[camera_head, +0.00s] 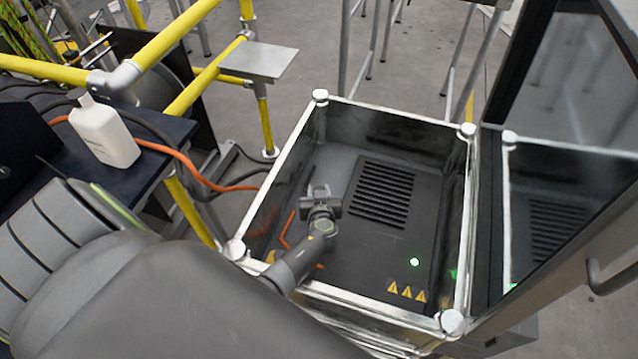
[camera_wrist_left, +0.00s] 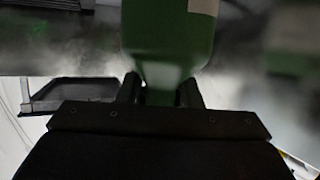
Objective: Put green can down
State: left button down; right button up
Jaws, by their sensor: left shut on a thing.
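The green can (camera_wrist_left: 168,40) shows in the left wrist view, between the two fingers of my left gripper (camera_wrist_left: 160,92). The gripper is shut on it, and a pale label patch shows at the can's top edge. In the head view my left gripper (camera_head: 320,200) is over the open metal-framed box, above its dark floor. The can is not visible in the head view, hidden by the gripper and wrist. My right gripper is in neither view.
The box has a raised pale metal rim (camera_head: 395,115), a vent grille (camera_head: 381,195) and a green light (camera_head: 414,262). A dark glossy panel (camera_head: 570,110) stands at its right. A white bottle (camera_head: 104,132) stands on a dark table at left, near yellow rails (camera_head: 170,42).

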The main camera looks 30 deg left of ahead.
pick_arm(q)
jog(key=c, duration=1)
grip_release()
